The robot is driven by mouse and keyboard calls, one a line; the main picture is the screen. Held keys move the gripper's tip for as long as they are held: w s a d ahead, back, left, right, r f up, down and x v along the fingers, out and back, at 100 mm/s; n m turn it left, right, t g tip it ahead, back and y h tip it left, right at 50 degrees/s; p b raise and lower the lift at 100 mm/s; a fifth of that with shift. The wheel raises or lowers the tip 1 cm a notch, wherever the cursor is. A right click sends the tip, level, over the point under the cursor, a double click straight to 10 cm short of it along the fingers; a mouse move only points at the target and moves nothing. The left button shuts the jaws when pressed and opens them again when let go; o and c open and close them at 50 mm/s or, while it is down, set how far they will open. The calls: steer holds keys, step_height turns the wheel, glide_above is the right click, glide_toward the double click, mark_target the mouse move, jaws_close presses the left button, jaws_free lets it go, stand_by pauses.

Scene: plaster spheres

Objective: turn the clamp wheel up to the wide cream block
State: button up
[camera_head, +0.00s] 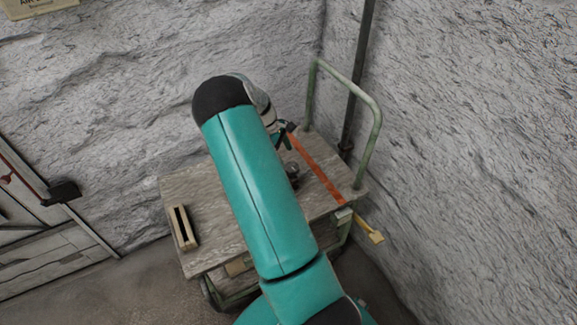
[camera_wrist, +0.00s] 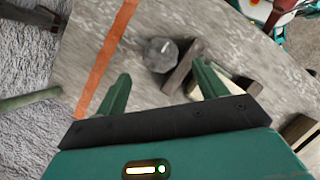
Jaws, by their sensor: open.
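A grey faceted knob (camera_wrist: 160,55), which looks like the clamp wheel, shows in the wrist view just beyond and between my fingertips. A dark bar (camera_wrist: 183,68) stands right beside it. A cream block (camera_wrist: 196,89) lies past the bar, partly hidden behind my right finger. My gripper (camera_wrist: 163,86) is open, its two green fingers apart with nothing held. In the head view my gripper (camera_head: 283,139) is partly hidden by my arm, over the far part of the cart. The dark knob (camera_head: 292,169) there shows beside my arm; the cream block is not clear there.
The worn cart top (camera_head: 190,185) carries an orange strip (camera_head: 318,168) along its right side. A slotted cream piece (camera_head: 183,228) lies at the left. A green rail (camera_head: 376,125) rises at the right end. A yellow piece (camera_head: 370,231) sticks out. Rough walls (camera_head: 460,130) close the corner.

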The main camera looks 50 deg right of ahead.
mark_target(290, 165)
steer(key=x, duration=0.6)
steer(key=shift+s+f, duration=0.15)
steer(key=shift+f, duration=0.15)
steer(key=c, duration=1)
steer(key=shift+o, duration=0.2)
